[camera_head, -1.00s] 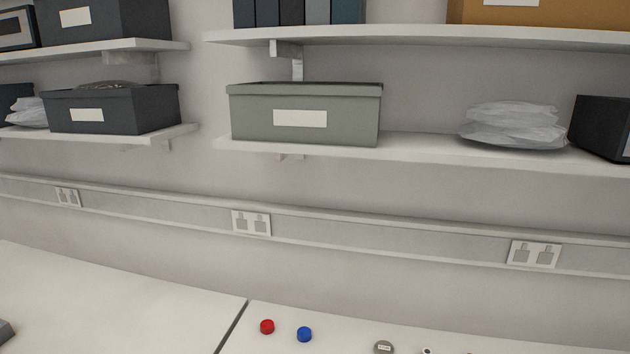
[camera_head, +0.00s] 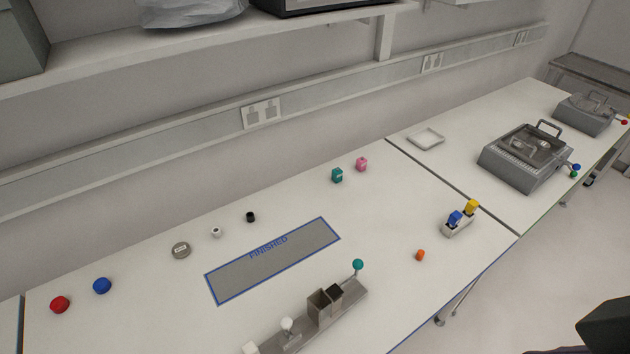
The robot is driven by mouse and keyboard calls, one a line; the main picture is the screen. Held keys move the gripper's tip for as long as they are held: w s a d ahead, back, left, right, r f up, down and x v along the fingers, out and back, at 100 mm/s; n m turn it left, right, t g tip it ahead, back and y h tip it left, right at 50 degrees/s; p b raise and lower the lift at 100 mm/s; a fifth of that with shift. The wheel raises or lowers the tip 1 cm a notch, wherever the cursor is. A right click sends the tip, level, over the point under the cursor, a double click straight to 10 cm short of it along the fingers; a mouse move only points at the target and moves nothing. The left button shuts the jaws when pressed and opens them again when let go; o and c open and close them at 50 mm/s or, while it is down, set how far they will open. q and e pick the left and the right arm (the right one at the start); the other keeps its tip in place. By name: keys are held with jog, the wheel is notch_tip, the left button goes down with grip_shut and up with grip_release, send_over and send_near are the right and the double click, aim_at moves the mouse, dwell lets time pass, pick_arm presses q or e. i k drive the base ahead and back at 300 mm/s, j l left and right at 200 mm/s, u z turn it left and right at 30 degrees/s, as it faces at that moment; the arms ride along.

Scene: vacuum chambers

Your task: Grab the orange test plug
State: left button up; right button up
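A small orange plug (camera_head: 420,255) stands on the white bench, near its front edge, right of centre in the head view. Nothing touches it. Close by, a small light holder (camera_head: 457,229) carries a blue-topped plug (camera_head: 455,218) and a yellow-topped plug (camera_head: 471,207). No gripper fingers show in the view. A dark shape at the lower right edge is cut off, and I cannot tell what it is.
A grey fixture (camera_head: 350,296) with a teal ball knob stands left of the orange plug. A blue-bordered FINISHED mat (camera_head: 272,260) lies behind it. Teal (camera_head: 337,175) and pink (camera_head: 361,164) pieces stand farther back. A grey lidded chamber (camera_head: 525,156) is at right.

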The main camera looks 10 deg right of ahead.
aim_at(419, 255)
jog(key=k+l+u, duration=0.15)
jog(key=l, duration=0.15)
jog(key=j+z, duration=0.45)
jog(key=j, duration=0.15)
jog(key=z, duration=1)
jog(key=i, duration=0.2)
jog(key=k, duration=0.7)
jog(key=j, duration=0.1)
